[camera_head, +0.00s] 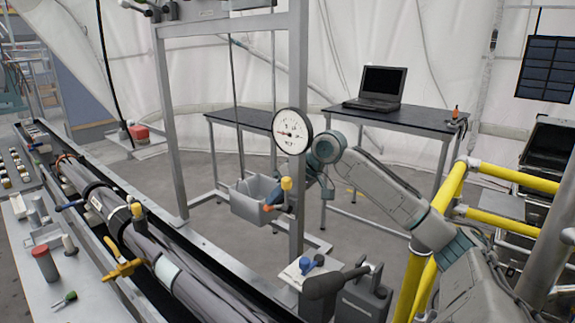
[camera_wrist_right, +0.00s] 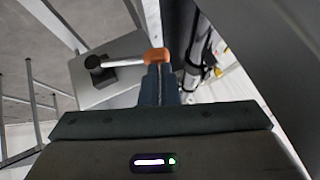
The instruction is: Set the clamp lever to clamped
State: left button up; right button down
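In the head view the orange end (camera_head: 268,208) shows low in front of the grey box (camera_head: 248,207) on the frame post. My right gripper (camera_head: 277,196) reaches in from the right beside that box. In the right wrist view its two fingers (camera_wrist_right: 158,68) are close together, with their tips at the orange end. Whether they grip it is unclear. My left gripper is out of view.
A round white gauge (camera_head: 292,131) sits on the post (camera_head: 298,80) above my right gripper. A yellow-topped part (camera_head: 286,184) stands close beside the fingers. A long trough with dark pipes (camera_head: 150,240) runs along the left. Yellow rails (camera_head: 431,235) stand at the right.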

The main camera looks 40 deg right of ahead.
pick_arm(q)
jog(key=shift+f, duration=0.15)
pick_arm(e)
jog(key=shift+a+f, duration=0.15)
jog(key=shift+f, duration=0.2)
